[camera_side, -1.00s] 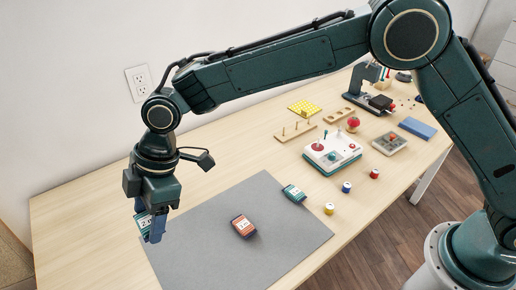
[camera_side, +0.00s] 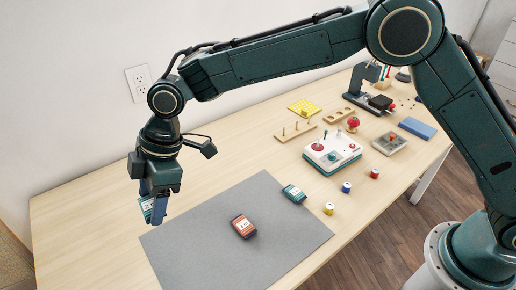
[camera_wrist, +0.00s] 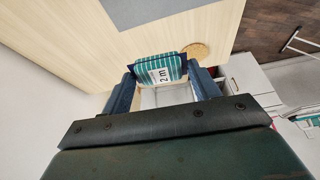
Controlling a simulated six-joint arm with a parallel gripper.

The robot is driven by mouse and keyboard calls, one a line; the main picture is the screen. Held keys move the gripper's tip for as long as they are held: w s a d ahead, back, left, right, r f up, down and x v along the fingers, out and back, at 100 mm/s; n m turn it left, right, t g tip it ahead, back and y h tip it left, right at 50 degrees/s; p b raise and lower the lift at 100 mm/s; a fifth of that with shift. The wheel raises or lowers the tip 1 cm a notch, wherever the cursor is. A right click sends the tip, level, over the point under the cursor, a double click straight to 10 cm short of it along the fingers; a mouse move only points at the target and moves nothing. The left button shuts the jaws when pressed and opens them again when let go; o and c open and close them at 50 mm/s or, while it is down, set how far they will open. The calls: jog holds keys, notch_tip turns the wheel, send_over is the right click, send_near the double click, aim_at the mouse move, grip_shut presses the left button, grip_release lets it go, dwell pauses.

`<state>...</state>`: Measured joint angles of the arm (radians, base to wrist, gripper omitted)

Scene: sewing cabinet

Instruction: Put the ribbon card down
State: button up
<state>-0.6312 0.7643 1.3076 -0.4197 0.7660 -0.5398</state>
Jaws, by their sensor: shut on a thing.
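My gripper (camera_side: 154,208) is shut on a teal ribbon card (camera_side: 146,204) with a white "2 m" label. In the side view it hangs over the left end of the table, just beyond the grey mat's left corner. In the wrist view the ribbon card (camera_wrist: 159,70) sits between the two blue fingers, with striped teal ribbon above its label. Part of it is hidden by a finger in the side view. I cannot tell its exact height above the table.
The grey mat (camera_side: 200,255) holds an orange-brown ribbon card (camera_side: 243,227); another teal card (camera_side: 294,194) lies at its right corner. The table left of the mat is clear.

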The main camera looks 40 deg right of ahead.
jog(key=w+d+m+t, duration=0.1)
jog(key=w+d+m, duration=0.3)
jog(key=w+d, duration=0.65)
send_over(189, 209)
jog(key=d, duration=0.1)
jog(key=f, duration=1.5)
jog(key=shift+s+d+f, duration=0.15)
jog(key=shift+s+f, duration=0.1)
jog(key=shift+s, duration=0.05)
jog(key=shift+f, duration=0.1)
jog(key=shift+f, duration=2.05)
jog(key=shift+f, duration=0.1)
jog(key=o, duration=0.9)
jog(key=shift+o, duration=0.2)
jog(key=v, duration=1.2)
jog(key=shift+s, duration=0.25)
